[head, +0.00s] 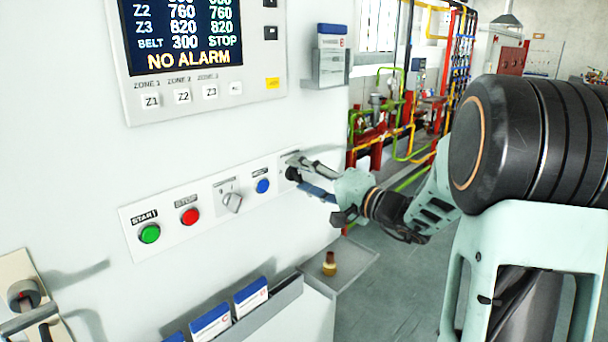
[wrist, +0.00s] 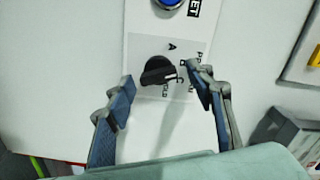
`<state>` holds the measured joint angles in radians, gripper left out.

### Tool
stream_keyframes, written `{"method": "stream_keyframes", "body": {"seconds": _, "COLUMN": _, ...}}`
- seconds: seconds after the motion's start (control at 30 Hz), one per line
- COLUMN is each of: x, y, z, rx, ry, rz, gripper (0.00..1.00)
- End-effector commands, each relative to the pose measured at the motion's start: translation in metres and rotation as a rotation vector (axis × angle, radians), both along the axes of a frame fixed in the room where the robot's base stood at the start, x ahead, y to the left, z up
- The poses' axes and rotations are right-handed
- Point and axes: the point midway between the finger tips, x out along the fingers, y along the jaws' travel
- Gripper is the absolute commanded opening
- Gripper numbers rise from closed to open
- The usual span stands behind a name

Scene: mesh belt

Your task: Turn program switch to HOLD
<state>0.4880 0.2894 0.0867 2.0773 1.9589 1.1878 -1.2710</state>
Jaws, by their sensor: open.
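The program switch is a black rotary knob (wrist: 158,71) on a grey label plate in the wrist view. The letters A, B, C and the word HOLD are printed around it, turned sideways in this view. Its grip bar lies nearly level, with one end toward the B and C side; I cannot tell exactly which mark it points to. In the head view the knob (head: 292,174) is partly hidden by my fingers. My gripper (wrist: 164,84) is open, with one finger on each side of the knob. It also shows in the head view (head: 301,174); no contact is clear.
On the same strip are a green START button (head: 149,233), a red STOP button (head: 190,216), a grey selector switch (head: 232,202) and a blue button (head: 263,186). A display panel (head: 185,55) is above. A small shelf (head: 352,262) holds a brass-coloured object (head: 329,265).

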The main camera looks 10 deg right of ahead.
Motion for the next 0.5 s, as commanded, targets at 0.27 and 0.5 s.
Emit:
{"method": "stream_keyframes", "body": {"seconds": 0.27, "x": -0.0001, "y": 0.0000, "z": -0.0002, "rx": 0.000, "ry": 0.000, "rz": 0.000, "gripper": 0.42}}
{"method": "stream_keyframes", "body": {"seconds": 0.5, "x": -0.0003, "y": -0.0002, "z": -0.0002, "rx": 0.000, "ry": 0.000, "rz": 0.000, "gripper": 0.15}}
